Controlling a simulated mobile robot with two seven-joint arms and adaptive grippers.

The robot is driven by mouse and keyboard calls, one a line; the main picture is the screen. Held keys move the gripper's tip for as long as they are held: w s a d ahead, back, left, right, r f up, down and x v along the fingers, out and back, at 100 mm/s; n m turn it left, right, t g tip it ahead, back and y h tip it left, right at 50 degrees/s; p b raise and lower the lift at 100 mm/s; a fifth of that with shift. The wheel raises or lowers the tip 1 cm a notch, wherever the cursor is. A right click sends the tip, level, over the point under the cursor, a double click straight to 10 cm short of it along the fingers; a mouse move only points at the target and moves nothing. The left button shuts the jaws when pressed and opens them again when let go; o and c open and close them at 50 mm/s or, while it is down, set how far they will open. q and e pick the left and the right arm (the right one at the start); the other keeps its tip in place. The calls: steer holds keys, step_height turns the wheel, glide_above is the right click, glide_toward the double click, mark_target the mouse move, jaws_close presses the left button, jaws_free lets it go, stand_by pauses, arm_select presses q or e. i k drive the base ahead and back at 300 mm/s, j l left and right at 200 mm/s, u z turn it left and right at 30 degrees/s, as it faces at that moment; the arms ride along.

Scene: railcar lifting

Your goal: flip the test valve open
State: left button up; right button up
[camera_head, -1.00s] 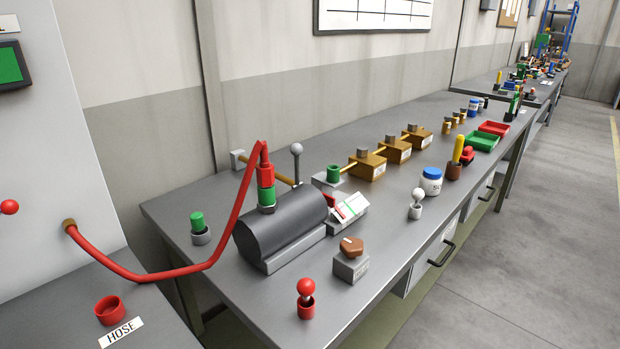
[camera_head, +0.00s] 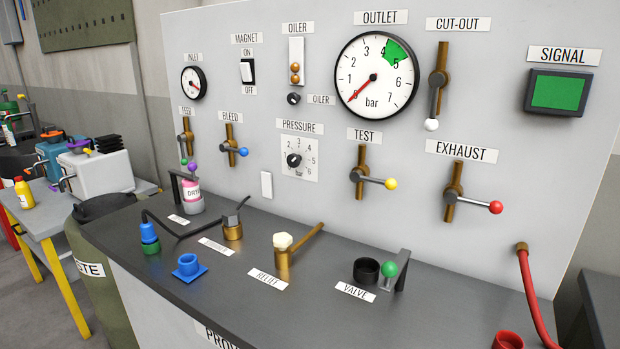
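The test valve (camera_head: 359,177) is a brass body on the grey panel under the TEST label (camera_head: 364,136). Its lever points right, slightly downward, and ends in a yellow knob (camera_head: 390,184). The OUTLET gauge (camera_head: 376,78) above it has its red needle near the low end of the scale. Neither of my grippers is in the camera_head view.
The exhaust valve (camera_head: 453,192) with a red knob is right of the test valve. The cut-out valve (camera_head: 438,80) hangs lever down, above. On the bench (camera_head: 230,300) below stand a relief fitting (camera_head: 282,262), a black cup (camera_head: 366,270) and a green-knobbed part (camera_head: 389,269).

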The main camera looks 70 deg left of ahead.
mark_target(356, 176)
steer(key=u, duration=1.75)
